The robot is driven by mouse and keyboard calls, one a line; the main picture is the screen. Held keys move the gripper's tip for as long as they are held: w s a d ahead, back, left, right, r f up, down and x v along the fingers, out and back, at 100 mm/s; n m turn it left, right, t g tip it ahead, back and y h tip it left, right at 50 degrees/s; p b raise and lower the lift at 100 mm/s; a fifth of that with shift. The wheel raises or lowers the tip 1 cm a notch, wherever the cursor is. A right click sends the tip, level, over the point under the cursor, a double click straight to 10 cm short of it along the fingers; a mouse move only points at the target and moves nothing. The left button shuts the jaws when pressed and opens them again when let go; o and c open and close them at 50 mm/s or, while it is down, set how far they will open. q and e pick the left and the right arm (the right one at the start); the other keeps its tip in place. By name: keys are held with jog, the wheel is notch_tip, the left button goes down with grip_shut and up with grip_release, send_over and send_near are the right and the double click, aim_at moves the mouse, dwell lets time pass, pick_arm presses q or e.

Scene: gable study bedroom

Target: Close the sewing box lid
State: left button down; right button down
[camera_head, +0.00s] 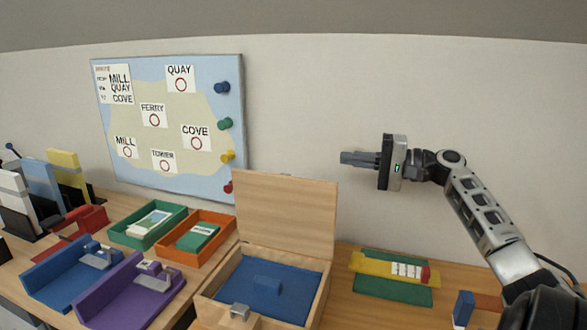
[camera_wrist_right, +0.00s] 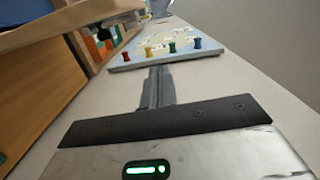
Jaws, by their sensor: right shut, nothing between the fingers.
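The sewing box (camera_head: 318,300) is a light wooden box on the desk at the bottom centre of the head view. Its lid (camera_head: 285,215) stands open and upright at the back edge. A blue padded inside (camera_head: 262,290) and a metal clasp (camera_head: 239,311) on the front show. My right gripper (camera_head: 345,158) is shut and empty, up in the air to the right of and above the lid's top edge, apart from it, fingers pointing left. Its fingers also show in the right wrist view (camera_wrist_right: 157,85). My left gripper is not in view.
A map board (camera_head: 170,130) with coloured pegs leans on the wall behind. Green (camera_head: 125,236) and orange (camera_head: 222,218) trays, and blue (camera_head: 45,285) and purple (camera_head: 105,305) holders, stand left of the box. Green and yellow strips (camera_head: 365,265) lie to its right.

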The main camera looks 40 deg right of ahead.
jog(key=w+a+p, duration=0.3)
jog(key=w+a, duration=0.4)
jog(key=a, duration=0.1)
jog(key=shift+a, duration=0.35)
jog(key=shift+a, duration=0.1)
dwell(0.3)
